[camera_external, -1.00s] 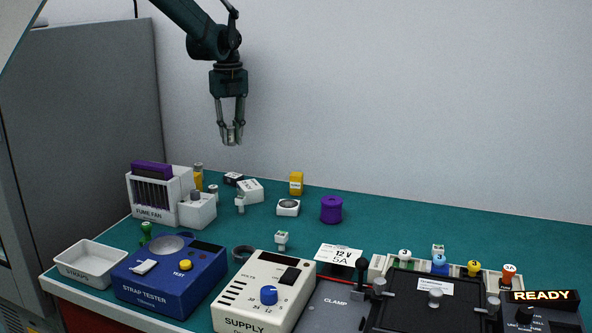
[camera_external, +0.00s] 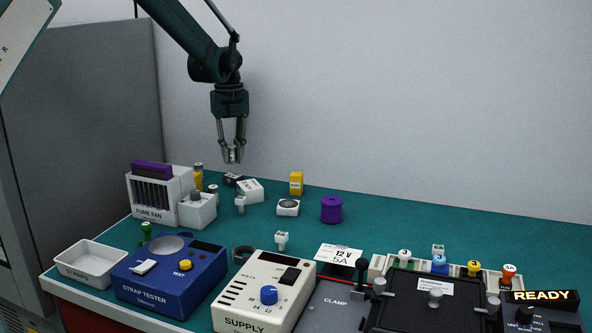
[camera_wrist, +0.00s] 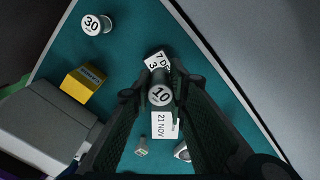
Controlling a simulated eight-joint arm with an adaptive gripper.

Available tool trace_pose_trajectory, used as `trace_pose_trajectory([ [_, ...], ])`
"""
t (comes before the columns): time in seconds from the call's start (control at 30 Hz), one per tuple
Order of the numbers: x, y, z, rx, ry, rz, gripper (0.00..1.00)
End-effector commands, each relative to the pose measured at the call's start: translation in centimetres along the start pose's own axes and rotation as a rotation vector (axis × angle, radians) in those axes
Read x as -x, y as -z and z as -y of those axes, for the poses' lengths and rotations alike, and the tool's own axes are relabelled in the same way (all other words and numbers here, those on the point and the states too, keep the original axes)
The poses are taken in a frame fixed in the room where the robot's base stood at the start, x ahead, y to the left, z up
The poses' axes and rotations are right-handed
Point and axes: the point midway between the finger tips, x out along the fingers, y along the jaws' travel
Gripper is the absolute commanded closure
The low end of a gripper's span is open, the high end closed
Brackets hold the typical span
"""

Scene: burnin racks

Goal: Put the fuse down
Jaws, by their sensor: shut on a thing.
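My gripper (camera_external: 233,157) hangs above the back left part of the bench, shut on a small fuse. In the wrist view the fuse (camera_wrist: 160,94) shows its round grey end marked 10, between the two fingers. In the external view it is a small pale piece at the fingertips and hard to make out. It is clear of the bench. Below it lie a white box (camera_external: 250,190) and a dark-and-white box (camera_external: 232,179). In the wrist view, the label reading 21 NOV (camera_wrist: 165,125) shows just beyond the fuse.
Another round piece marked 30 (camera_wrist: 92,25) and a yellow box (camera_wrist: 83,84) stand nearby. The fume fan (camera_external: 150,200) is to the left. A small white connector (camera_external: 240,204), a purple spool (camera_external: 331,209) and another yellow box (camera_external: 296,184) are around. Green bench right of the spool is open.

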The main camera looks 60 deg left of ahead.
Motion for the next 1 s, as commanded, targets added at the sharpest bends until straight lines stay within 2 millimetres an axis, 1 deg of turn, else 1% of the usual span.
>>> trace_pose_trajectory([
  [0.17, -1.4, 0.0, 0.0, 0.0, 0.0, 0.0, 0.95],
  [0.3, -2.9, 0.0, 0.0, 0.0, 0.0, 0.0, 0.95],
  [0.4, -3.5, 0.0, 0.0, 0.0, 0.0, 0.0, 0.95],
  [0.87, -4.0, 0.0, 0.0, 0.0, 0.0, 0.0, 0.95],
  [0.9, -4.0, 0.0, 0.0, 0.0, 0.0, 0.0, 0.82],
  [1.0, -4.0, 0.0, 0.0, 0.0, 0.0, 0.0, 0.69],
])
